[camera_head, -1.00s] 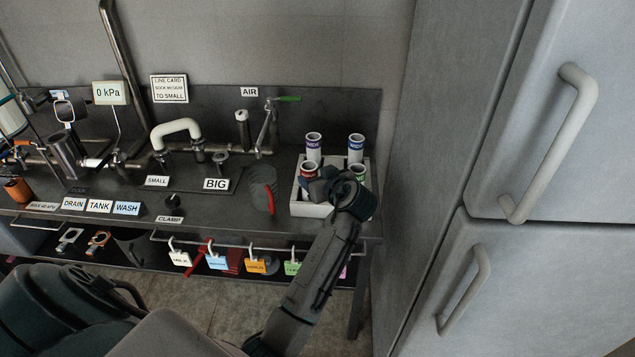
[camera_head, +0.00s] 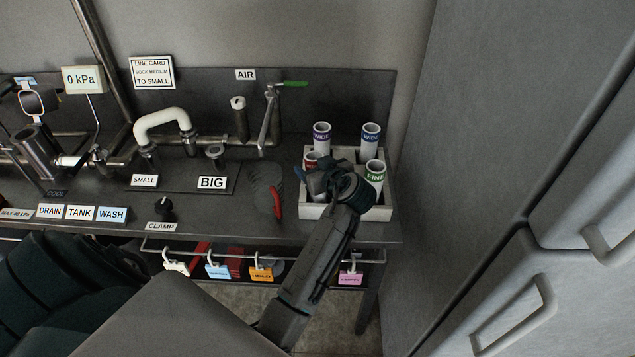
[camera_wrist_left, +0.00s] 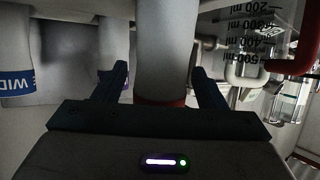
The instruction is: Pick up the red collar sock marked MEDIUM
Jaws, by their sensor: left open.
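The red-collared sock (camera_head: 312,158) stands upright in the front left of a pale divided box (camera_head: 345,211). Its collar is partly hidden by my left gripper (camera_head: 316,178), so its full marking cannot be read. In the left wrist view the sock's red collar (camera_wrist_left: 160,101) shows between the two open fingers of my left gripper (camera_wrist_left: 160,84), with a finger on each side. Whether the fingers touch it cannot be told. My right gripper is not in view.
Purple (camera_head: 321,134), blue (camera_head: 370,135) and green FINE (camera_head: 375,172) socks stand close by in the box. A jug with a red handle (camera_head: 276,204) stands just left of it. A grey cabinet (camera_head: 480,130) closes off the right side.

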